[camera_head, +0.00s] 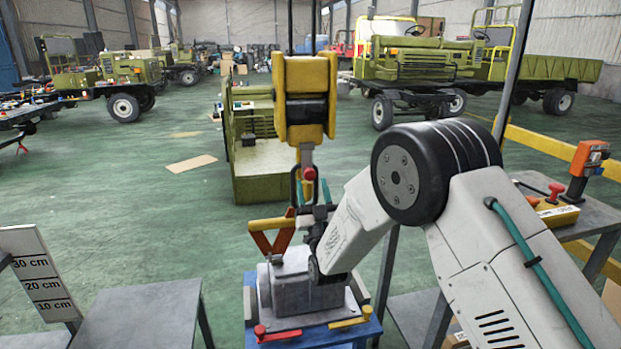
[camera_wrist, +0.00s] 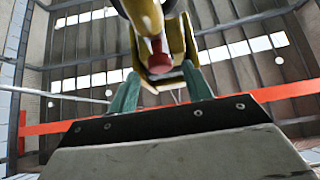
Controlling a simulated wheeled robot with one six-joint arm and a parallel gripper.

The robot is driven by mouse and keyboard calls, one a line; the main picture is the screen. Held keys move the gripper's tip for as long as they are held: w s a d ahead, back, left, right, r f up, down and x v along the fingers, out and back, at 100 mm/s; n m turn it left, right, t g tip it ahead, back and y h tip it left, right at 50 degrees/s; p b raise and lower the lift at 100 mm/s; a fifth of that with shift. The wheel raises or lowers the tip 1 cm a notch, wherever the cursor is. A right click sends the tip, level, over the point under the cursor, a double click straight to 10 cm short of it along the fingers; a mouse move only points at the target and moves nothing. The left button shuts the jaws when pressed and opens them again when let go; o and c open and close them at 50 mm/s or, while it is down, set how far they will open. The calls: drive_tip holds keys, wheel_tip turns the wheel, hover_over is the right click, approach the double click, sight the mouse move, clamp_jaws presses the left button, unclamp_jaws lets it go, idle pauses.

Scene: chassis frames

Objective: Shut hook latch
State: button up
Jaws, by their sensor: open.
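A crane hook hangs at the middle of the head view under a yellow hook block (camera_head: 305,95). Its latch has a red knob (camera_head: 309,173), which also shows in the wrist view (camera_wrist: 160,62). My gripper (camera_head: 313,190) is open, with its teal fingers pointing up just below the knob. In the wrist view the knob appears between the two fingertips, with no clear contact. The hook's lower part is partly hidden behind my gripper, and I cannot tell how the latch lies against the hook tip.
A grey block (camera_head: 292,289) with an orange and yellow bracket (camera_head: 271,236) stands on a blue stand (camera_head: 375,327) below the hook. A grey table (camera_head: 140,312) is at left and a side table with a control box (camera_head: 557,215) at right. Vehicles stand behind on open green floor.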

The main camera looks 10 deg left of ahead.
drive_tip(key=shift+v, duration=1.7)
wheel_tip(320, 180, down, 12)
drive_tip(key=w+a+n+g+h, duration=0.1)
drive_tip(key=w+a+g+h, duration=0.1)
drive_tip(key=g, duration=0.6)
drive_tip(key=s+d+f+g+h, duration=0.2)
drive_tip(key=s+d+g+h, duration=0.1)
drive_tip(key=d+g, duration=0.25)
drive_tip(key=s+d+r+m+g+h, duration=0.2)
drive_tip(key=s+d+r, duration=0.5)
drive_tip(key=s+d, duration=0.5)
drive_tip(key=s+d+r+m+g+h, duration=0.1)
drive_tip(key=s+d+r+g, duration=0.3)
drive_tip(key=s+d+r, duration=0.4)
drive_tip(key=s+d+r+m+g+h, duration=0.2)
drive_tip(key=s+d+r, duration=0.5)
drive_tip(key=s+d, duration=0.9)
drive_tip(key=s+g, duration=0.1)
drive_tip(key=s, duration=0.5)
drive_tip(key=shift+s+d+r+m+h, duration=0.15)
drive_tip(key=shift+d+r+m+h, duration=0.15)
drive_tip(key=shift+m, duration=0.1)
